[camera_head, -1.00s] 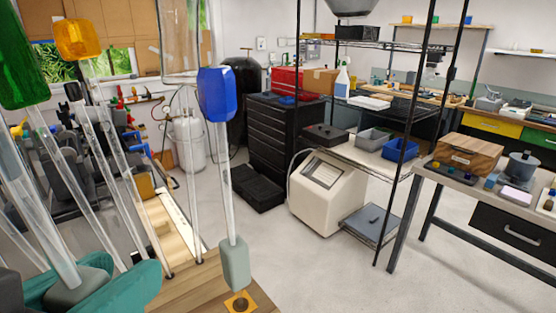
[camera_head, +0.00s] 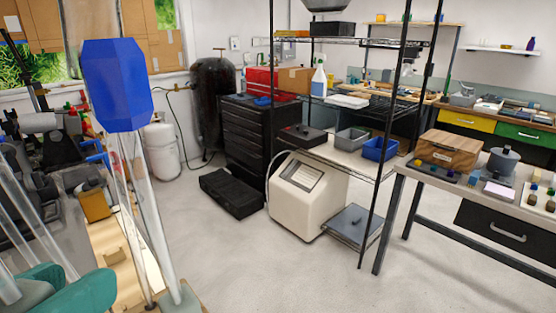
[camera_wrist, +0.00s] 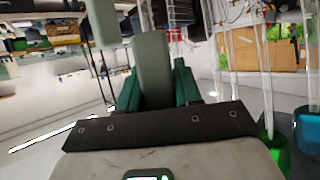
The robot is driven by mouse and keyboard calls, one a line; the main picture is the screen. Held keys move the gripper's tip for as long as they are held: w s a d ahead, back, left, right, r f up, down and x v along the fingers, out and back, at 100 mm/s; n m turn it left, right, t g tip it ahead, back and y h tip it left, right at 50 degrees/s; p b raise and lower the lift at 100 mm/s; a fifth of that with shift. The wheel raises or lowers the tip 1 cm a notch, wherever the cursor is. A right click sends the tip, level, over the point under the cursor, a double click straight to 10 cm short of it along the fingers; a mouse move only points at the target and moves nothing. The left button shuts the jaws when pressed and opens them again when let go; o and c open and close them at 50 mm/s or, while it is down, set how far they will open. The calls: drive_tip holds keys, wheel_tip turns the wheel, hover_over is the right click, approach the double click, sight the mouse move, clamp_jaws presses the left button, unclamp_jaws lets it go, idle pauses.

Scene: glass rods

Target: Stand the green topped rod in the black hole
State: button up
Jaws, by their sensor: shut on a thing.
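My gripper (camera_head: 58,287) has teal fingers and is at the lower left of the head view, partly cut off. It also shows in the wrist view (camera_wrist: 156,92), shut on the grey-green base block (camera_wrist: 152,68) of a glass rod. In the head view, clear shafts (camera_head: 38,215) rise from beside the gripper out of the left edge, and their tops are out of view. A green top (camera_wrist: 278,152) shows at the lower right of the wrist view; I cannot tell if it belongs to the held rod. The black hole is not visible.
A blue-topped rod (camera_head: 117,88) stands close by, right of my gripper, with its grey base (camera_head: 180,300) at the bottom edge. A blue-teal top (camera_wrist: 308,130) is at the wrist view's right edge. A wire shelf (camera_head: 345,150) and workbench (camera_head: 400,175) stand beyond open floor.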

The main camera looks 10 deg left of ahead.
drive_tip(key=shift+f, duration=0.1)
idle(0.4)
wheel_tip(320, 180, down, 6)
drive_tip(key=b, duration=0.5)
drive_tip(key=shift+s, duration=0.2)
idle(0.5)
drive_tip(key=shift+f, duration=0.4)
idle(0.5)
drive_tip(key=o, duration=1.2)
